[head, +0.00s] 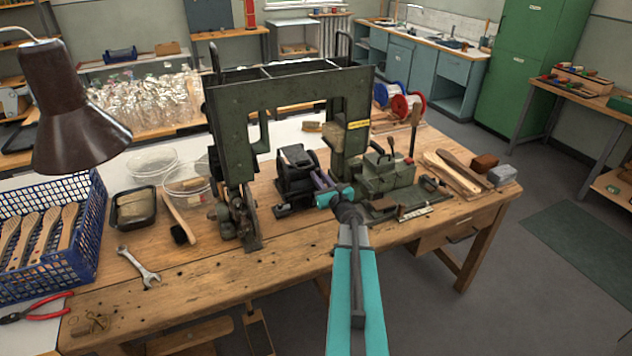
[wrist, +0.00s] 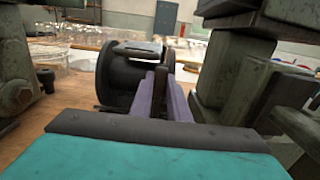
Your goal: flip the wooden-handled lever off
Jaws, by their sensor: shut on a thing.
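A lever with a brown wooden handle (head: 415,122) stands nearly upright at the back right of the small green machine (head: 388,172) in the head view. I cannot make it out in the wrist view. My gripper (head: 318,178) is well to the left of that handle, with its purple fingers pointing at the black motor-like unit (head: 296,170). In the wrist view the fingers of my gripper (wrist: 168,72) are close together in front of the black unit's round drum (wrist: 122,75). They are shut on a small dark part there, mostly hidden between them.
A large green press frame (head: 230,140) spans the bench behind my gripper. Its right column (wrist: 222,70) stands close on the right in the wrist view. A blue crate (head: 85,235), a wrench (head: 138,266) and red pliers (head: 38,308) lie left. The bench's front middle is clear.

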